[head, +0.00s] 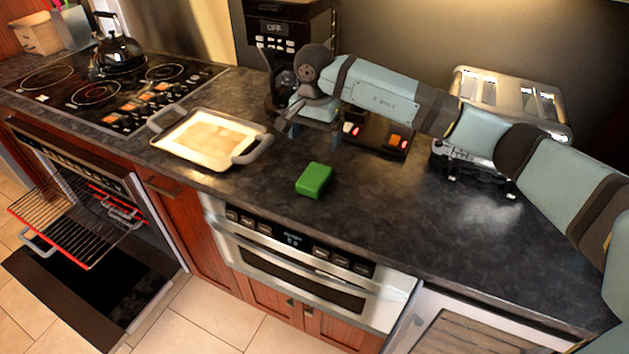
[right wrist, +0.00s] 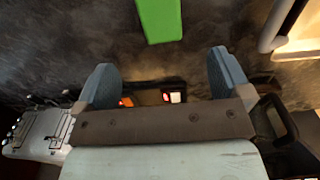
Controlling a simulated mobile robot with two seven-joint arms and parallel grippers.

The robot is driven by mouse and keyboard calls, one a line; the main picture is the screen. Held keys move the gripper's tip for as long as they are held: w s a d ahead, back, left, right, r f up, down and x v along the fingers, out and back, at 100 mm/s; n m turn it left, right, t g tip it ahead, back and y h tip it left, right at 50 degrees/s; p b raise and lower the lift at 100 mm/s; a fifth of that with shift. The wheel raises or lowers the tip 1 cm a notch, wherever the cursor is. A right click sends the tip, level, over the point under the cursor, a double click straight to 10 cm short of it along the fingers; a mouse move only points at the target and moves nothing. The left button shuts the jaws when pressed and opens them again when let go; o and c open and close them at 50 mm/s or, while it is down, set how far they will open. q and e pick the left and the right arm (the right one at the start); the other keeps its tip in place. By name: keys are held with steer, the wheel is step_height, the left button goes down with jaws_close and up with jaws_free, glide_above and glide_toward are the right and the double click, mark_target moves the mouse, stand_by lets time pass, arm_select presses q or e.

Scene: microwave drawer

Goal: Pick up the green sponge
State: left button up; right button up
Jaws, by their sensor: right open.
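The green sponge (head: 314,180) lies on the dark countertop, near its front edge above the microwave drawer. In the right wrist view the sponge (right wrist: 161,18) shows at the top edge, partly cut off, beyond the fingertips. My right gripper (head: 284,121) is above the counter, behind and to the left of the sponge, apart from it. In the right wrist view its two fingers (right wrist: 160,75) are spread with nothing between them. My left gripper is in neither view.
A baking tray (head: 165,140) sits left of the sponge, beside the cooktop (head: 75,90) with a black kettle (head: 118,52). A coffee machine (head: 288,30) and a toaster (head: 505,100) stand at the back. The oven (head: 75,210) is open. Counter right of the sponge is clear.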

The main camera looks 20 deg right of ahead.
glide_above(315, 175)
step_height(315, 175, down, 6)
steer(key=shift+w+f+p, duration=0.1)
steer(key=shift+f+p, duration=0.1)
steer(key=shift+p, duration=0.1)
steer(key=shift+f, duration=0.55)
step_height(315, 175, down, 5)
steer(key=shift+f+p, duration=0.1)
steer(key=shift+p, duration=0.55)
steer(key=shift+c, duration=0.4)
steer(key=c, duration=1)
